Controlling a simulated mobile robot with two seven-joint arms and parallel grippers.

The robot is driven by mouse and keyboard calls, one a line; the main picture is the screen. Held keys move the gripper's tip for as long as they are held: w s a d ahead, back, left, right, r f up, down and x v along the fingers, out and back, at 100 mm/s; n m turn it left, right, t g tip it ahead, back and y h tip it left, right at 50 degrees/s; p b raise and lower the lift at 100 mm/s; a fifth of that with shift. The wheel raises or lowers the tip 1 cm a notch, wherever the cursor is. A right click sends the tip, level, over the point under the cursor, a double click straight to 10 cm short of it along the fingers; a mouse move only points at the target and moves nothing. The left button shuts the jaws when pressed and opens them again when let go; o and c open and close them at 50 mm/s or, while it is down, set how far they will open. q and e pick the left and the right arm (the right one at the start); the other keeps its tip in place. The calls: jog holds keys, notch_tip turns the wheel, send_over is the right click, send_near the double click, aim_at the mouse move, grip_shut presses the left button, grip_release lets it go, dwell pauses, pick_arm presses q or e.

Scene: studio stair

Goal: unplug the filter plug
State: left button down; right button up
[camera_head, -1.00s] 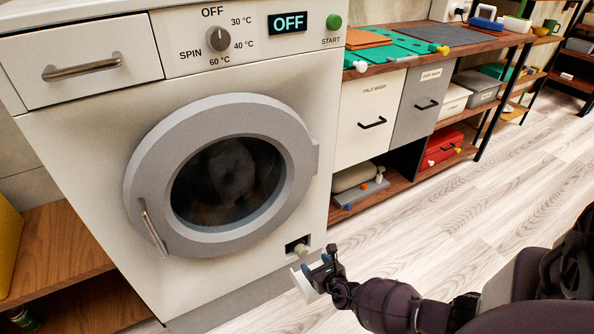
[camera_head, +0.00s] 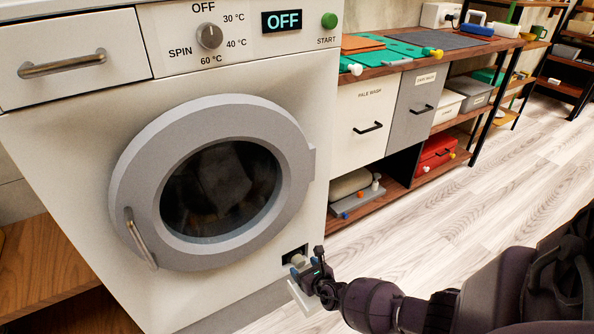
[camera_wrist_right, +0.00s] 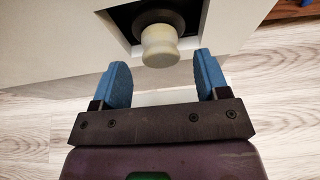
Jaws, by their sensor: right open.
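The filter plug (camera_head: 298,259) is a cream round knob in a dark recess at the washing machine's lower right front. It also shows in the right wrist view (camera_wrist_right: 160,46), seated in a dark round collar. My right gripper (camera_head: 308,269) is directly in front of it. In the wrist view, its two blue fingers (camera_wrist_right: 161,66) are open. They stand to either side of the plug's near end, with a gap on both sides and no visible contact. A pale panel (camera_head: 301,298) hangs below the recess, partly behind the gripper. My left gripper is out of view.
The washing machine (camera_head: 75,145) has a closed round door (camera_head: 133,170) and an OFF display (camera_head: 283,21). A wooden shelf unit (camera_head: 398,190) with bins stands close to its right. The pale plank floor (camera_head: 480,200) is clear further right.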

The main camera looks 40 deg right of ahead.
aim_at(301, 264)
jog(key=shift+w+d, duration=0.25)
jog(key=shift+w, duration=0.65)
jog(key=shift+w+f, duration=0.2)
jog(key=shift+f, duration=0.05)
jog(key=shift+w+d+f, duration=0.15)
jog(key=shift+w+d, duration=0.05)
jog(key=shift+w, duration=0.25)
dwell(0.3)
jog(key=c, duration=1.2)
jog(key=shift+s+a, duration=0.1)
jog(key=shift+s, duration=0.05)
